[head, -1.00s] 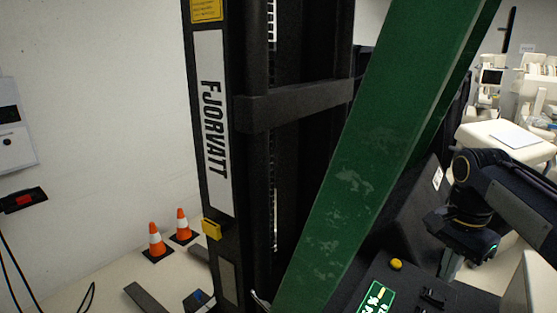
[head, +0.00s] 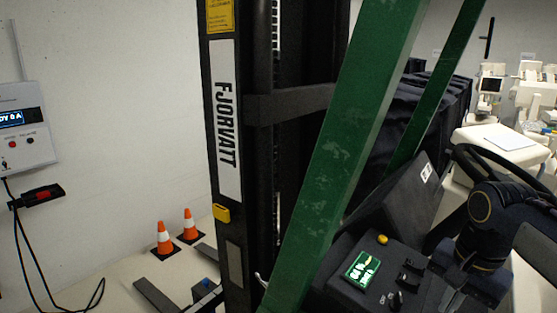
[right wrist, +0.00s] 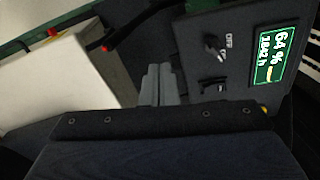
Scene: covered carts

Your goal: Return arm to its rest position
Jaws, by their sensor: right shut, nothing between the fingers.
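My right arm (head: 485,225) comes in from the right in the head view, bent over the dark control console of a FJORVATT lift truck. Its fingers are not clear there. In the right wrist view my right gripper (right wrist: 160,84) shows two grey fingers together, shut and empty. They point towards the console (right wrist: 195,45), close to its edge beside the switch marked OFF (right wrist: 214,46). Contact with the console cannot be told. My left gripper is not in view.
The console has a green display (head: 362,269) and a yellow button (head: 383,239). A green beam (head: 338,150) slants up before the black mast (head: 262,190). Orange cones (head: 165,238) stand by the wall near a charger box (head: 22,130). A steering wheel (head: 500,160) rises behind my arm.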

